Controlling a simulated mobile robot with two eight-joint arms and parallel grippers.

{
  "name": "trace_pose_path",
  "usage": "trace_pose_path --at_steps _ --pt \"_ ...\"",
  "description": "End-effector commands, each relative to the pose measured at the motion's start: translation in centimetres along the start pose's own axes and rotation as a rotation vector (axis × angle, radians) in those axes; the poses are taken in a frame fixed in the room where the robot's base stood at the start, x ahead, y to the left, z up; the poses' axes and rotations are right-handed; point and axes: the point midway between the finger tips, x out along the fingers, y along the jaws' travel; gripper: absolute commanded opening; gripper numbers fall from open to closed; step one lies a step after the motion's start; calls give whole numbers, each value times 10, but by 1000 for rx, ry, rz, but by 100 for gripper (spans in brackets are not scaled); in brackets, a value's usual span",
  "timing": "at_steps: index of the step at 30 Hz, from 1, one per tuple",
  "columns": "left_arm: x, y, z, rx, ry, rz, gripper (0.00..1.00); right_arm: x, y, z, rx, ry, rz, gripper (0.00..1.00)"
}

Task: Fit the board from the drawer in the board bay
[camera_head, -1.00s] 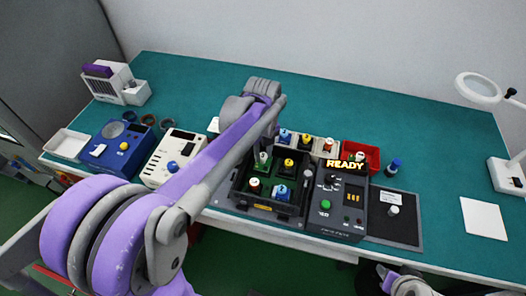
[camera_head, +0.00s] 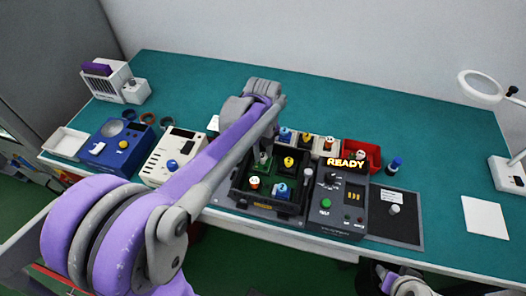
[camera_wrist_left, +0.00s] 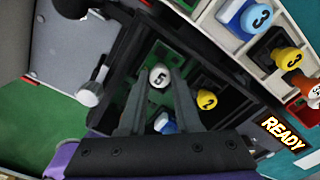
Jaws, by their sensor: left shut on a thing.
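My left gripper (camera_wrist_left: 158,82) is shut on a board with a white knob marked 5 (camera_wrist_left: 159,76). In the left wrist view the two dark fingers reach to either side of the knob, and green shows around it. In the head view the board's green part (camera_head: 264,162) is at the back left of the black open unit (camera_head: 240,198), which has several bays. I cannot tell how deep the board sits. A yellow knob marked 2 (camera_wrist_left: 207,99) is beside it, with a blue one (camera_wrist_left: 165,122) nearer the fingers.
A grey panel with a READY sign (camera_head: 340,205) adjoins the unit on the right. Behind are a light rack (camera_head: 317,143) of knobbed boards and a red bin (camera_head: 372,150). A blue device (camera_head: 115,147) and a white device (camera_head: 170,157) stand left.

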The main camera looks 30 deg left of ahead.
Motion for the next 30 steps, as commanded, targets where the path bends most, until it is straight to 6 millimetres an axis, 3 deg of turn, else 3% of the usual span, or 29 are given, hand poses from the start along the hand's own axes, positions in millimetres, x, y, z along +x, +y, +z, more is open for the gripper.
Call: trace_pose_path --at_steps 7,8,13,23,30 --pt "0 0 0 0 0 0 0 0 0 0 0 0 0 45" --pt "0 0 0 0 0 0 37 0 0 0 0 0 0 45" --pt "0 0 0 0 0 0 67 0 0 0 0 0 0 45" --pt "-2 0 0 0 0 0 67 -1 0 -1 0 1 0 45" --pt "-16 -1 0 0 -1 -1 67 -9 0 -9 0 8 0 45"
